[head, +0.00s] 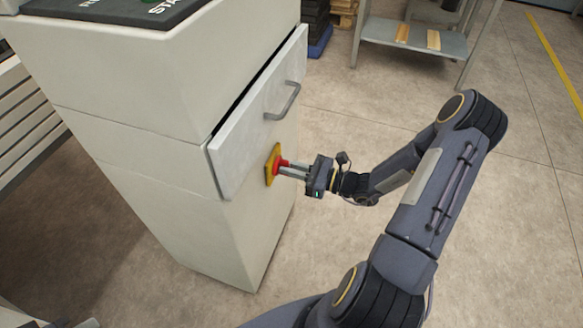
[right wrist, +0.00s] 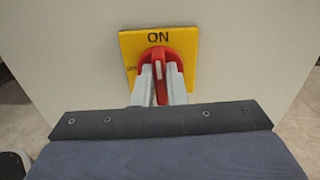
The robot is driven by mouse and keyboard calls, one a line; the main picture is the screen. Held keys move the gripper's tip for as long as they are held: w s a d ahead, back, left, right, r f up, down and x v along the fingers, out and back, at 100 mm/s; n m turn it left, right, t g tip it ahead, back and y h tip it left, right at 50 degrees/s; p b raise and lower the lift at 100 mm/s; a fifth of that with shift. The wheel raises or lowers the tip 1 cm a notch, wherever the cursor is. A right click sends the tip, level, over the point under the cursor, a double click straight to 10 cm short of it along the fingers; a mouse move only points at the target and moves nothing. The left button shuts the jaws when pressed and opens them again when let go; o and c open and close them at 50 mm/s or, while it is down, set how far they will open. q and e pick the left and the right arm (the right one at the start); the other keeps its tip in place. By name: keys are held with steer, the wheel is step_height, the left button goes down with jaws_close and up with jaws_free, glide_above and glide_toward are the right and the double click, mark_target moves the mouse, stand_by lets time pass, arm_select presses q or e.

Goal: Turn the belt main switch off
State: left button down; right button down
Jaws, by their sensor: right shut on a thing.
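The belt main switch is a red rotary knob (right wrist: 160,62) on a yellow plate (right wrist: 128,47), on the cabinet's face below the drawer. In the right wrist view the plate reads "ON" at the top, with a small, faint label at its left. The knob's grip and its pale mark point up toward "ON". In the head view the red knob (head: 282,164) and yellow plate (head: 271,166) show from the side. My right gripper (head: 290,170) is shut on the knob's grip, one finger on each side; its fingers also show in the right wrist view (right wrist: 160,85). My left gripper is out of view.
A drawer (head: 252,130) with a grey handle (head: 283,101) stands slightly open just above the switch on the pale cabinet (head: 170,200). A metal table (head: 415,37) stands at the back.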

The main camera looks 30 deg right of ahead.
steer(key=shift+s+a+f+n+b, duration=0.1)
steer(key=shift+f+n+b, duration=0.05)
steer(key=shift+n+b, duration=2.4)
steer(key=shift+s+a+f+n+b, duration=0.1)
steer(key=shift+n+b, duration=1.65)
steer(key=shift+n, duration=1.65)
steer(key=shift+s+f+n+b, duration=0.1)
steer(key=shift+f+n+b, duration=0.05)
steer(key=shift+n+b, duration=2.4)
steer(key=shift+n+p, duration=0.35)
steer(key=shift+n, duration=0.05)
steer(key=c, duration=1.5)
jaws_free()
steer(key=shift+o, duration=0.2)
steer(key=shift+r, duration=0.1)
